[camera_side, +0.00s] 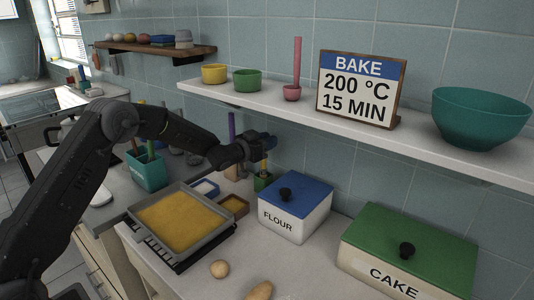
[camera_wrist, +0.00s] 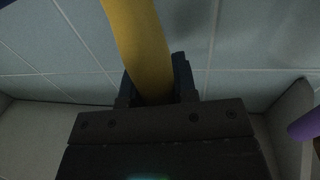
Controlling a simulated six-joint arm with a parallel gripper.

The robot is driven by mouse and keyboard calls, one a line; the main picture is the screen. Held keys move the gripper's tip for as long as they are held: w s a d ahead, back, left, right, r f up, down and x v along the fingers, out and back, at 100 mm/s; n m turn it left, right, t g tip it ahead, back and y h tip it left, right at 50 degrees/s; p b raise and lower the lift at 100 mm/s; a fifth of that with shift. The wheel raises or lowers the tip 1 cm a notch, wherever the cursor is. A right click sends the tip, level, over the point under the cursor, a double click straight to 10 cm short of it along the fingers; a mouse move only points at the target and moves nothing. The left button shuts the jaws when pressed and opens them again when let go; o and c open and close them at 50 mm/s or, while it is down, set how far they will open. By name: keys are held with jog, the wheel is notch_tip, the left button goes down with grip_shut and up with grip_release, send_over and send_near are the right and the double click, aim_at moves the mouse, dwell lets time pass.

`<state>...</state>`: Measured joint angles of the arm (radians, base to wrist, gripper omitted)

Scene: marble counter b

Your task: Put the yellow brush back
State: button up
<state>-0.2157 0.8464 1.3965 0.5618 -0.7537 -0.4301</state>
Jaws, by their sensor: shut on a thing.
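The yellow brush (camera_side: 264,163) is in my gripper (camera_side: 262,146), near the wall beyond the flour box. In the wrist view the yellow handle (camera_wrist: 140,45) rises between the two dark fingers (camera_wrist: 158,88), which are closed on it. In the side view a short yellow length shows below the gripper, directly at the top of a small green holder (camera_side: 263,183). I cannot tell whether its lower end is inside the holder or just above it. The gripper hides much of the brush.
A purple stick (camera_side: 232,125) stands left of the gripper. The white flour box (camera_side: 296,219) with a blue lid is close on the right. A tray of yellow stuff (camera_side: 180,222) lies in front. The shelf (camera_side: 300,107) is above, against the tiled wall.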

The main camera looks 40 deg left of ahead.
jog(key=shift+f, duration=1.75)
jog(key=o, duration=0.9)
jog(key=shift+f, duration=0.1)
jog(key=shift+s+a+r, duration=0.15)
jog(key=shift+s+r, duration=0.05)
jog(key=shift+s, duration=0.3)
jog(key=r, duration=0.2)
jog(key=s+r, duration=0.1)
jog(key=r, duration=0.1)
jog(key=s+r, duration=0.1)
jog(key=r, duration=0.2)
jog(key=shift+a, duration=0.1)
